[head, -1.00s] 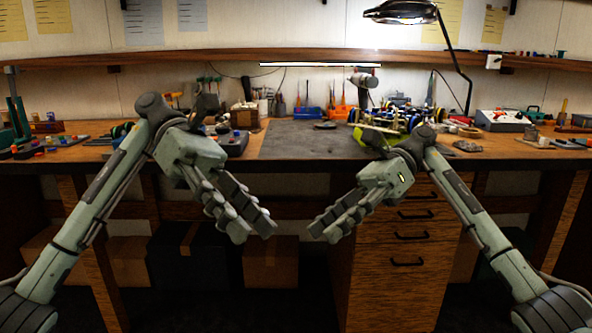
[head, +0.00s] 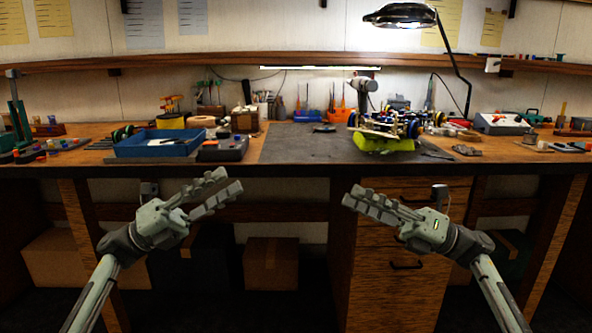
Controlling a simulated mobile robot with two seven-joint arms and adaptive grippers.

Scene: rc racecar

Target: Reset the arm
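My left gripper (head: 230,181) is in front of the bench, below the worktop's front edge, with its fingers pointing up and right. Its two fingers stand apart with nothing between them, so it is open. My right gripper (head: 351,197) is in front of the drawers, with its fingers pointing up and left. Its fingers overlap from this angle, so their gap cannot be judged; no object shows in it. The RC car (head: 385,128) with blue wheels rests on a yellow-green support (head: 384,145) on the grey mat (head: 300,147). Both grippers are clear of it.
The wooden worktop (head: 475,158) has its front edge just above both grippers. A blue tray (head: 155,146) and a dark box (head: 222,148) stand on its left part. A desk lamp (head: 400,16) hangs over the right. The drawer unit (head: 400,285) stands behind my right gripper.

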